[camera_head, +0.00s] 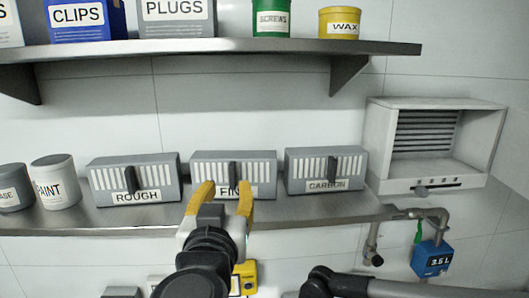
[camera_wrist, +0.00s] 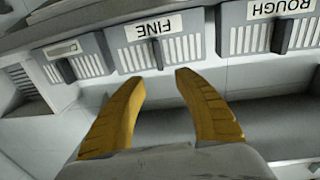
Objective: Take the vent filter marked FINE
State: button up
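The vent filter marked FINE (camera_head: 262,170) is a grey block with white slats and a dark upright handle. It stands in the middle of the lower shelf, between the filter marked ROUGH (camera_head: 107,177) and the one marked CARBON (camera_head: 350,165). My gripper (camera_head: 221,188) is yellow-fingered, open and in front of the FINE filter, partly covering its label. In the wrist view, upside down, the FINE filter (camera_wrist: 186,46) lies just beyond the open fingers (camera_wrist: 160,80), with its handle roughly between them. Nothing is between the fingertips, and they appear apart from the handle.
The lower shelf (camera_head: 300,211) also holds a PAINT tin (camera_head: 55,182) at left. A vent housing (camera_head: 430,145) is mounted at right, above a pipe with a blue 3.5 L box (camera_head: 431,260). An upper shelf (camera_head: 230,46) with bins and tins overhangs the filters.

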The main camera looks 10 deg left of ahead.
aim_at(232, 173)
jog(key=w, duration=0.2)
jog(key=w+a, duration=0.1)
jog(key=w, duration=0.1)
jog(key=shift+w, duration=0.3)
jog(key=w, duration=0.2)
jog(key=w+p, duration=0.2)
jog(key=w, duration=0.1)
jog(key=shift+w+a+f, duration=0.3)
jog(key=shift+w+a, duration=0.05)
jog(key=shift+s+d, duration=0.1)
jog(key=shift+s, duration=0.1)
grip_shut()
